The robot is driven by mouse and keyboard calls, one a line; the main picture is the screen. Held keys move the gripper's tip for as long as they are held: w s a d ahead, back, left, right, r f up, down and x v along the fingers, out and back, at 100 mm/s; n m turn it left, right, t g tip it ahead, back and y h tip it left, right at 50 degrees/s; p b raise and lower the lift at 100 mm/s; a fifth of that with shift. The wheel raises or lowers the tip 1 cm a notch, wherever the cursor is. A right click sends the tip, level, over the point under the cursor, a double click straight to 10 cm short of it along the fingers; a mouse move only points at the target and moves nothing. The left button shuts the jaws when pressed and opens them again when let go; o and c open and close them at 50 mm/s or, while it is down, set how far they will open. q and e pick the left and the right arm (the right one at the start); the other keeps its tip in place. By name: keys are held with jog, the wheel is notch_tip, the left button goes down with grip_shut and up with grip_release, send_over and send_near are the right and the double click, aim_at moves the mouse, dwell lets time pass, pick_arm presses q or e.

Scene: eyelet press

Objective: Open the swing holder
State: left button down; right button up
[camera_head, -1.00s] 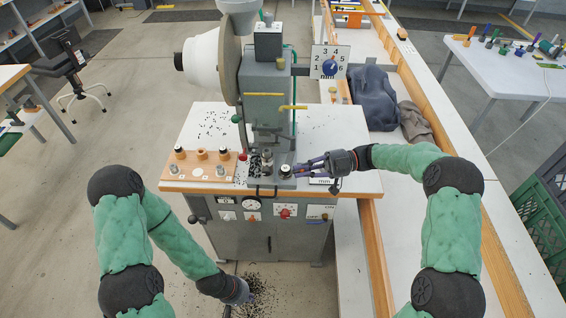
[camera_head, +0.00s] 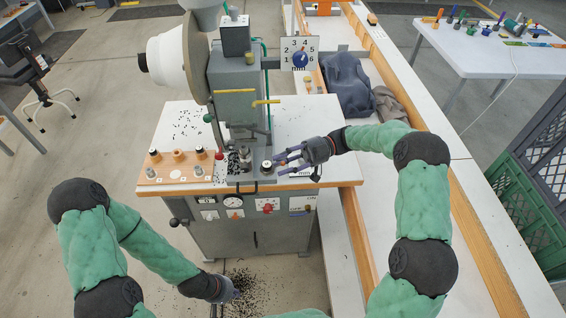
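The grey eyelet press (camera_head: 235,97) stands on the white-topped table. At the front of its base is a small dark round holder with a light top (camera_head: 267,167), which I take to be the swing holder; whether it is swung in or out is too small to tell. My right gripper (camera_head: 280,164) is just right of this holder. Its two purple-grey fingers are spread and point left at it, with nothing seen between them; contact cannot be told. My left gripper (camera_head: 234,293) hangs low in front of the cabinet, and its fingers are too small to read.
A wooden block with several pegs (camera_head: 182,170) lies left of the press base. A dial plate (camera_head: 300,54) sticks out above right. Dark cloth (camera_head: 346,84) lies in the trough at right. Black bits are scattered on the tabletop and floor. The tabletop behind my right gripper is mostly clear.

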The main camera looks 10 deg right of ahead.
jog(key=shift+d, duration=0.15)
jog(key=v, duration=1.1)
jog(key=shift+d, duration=0.35)
jog(key=shift+f, duration=0.15)
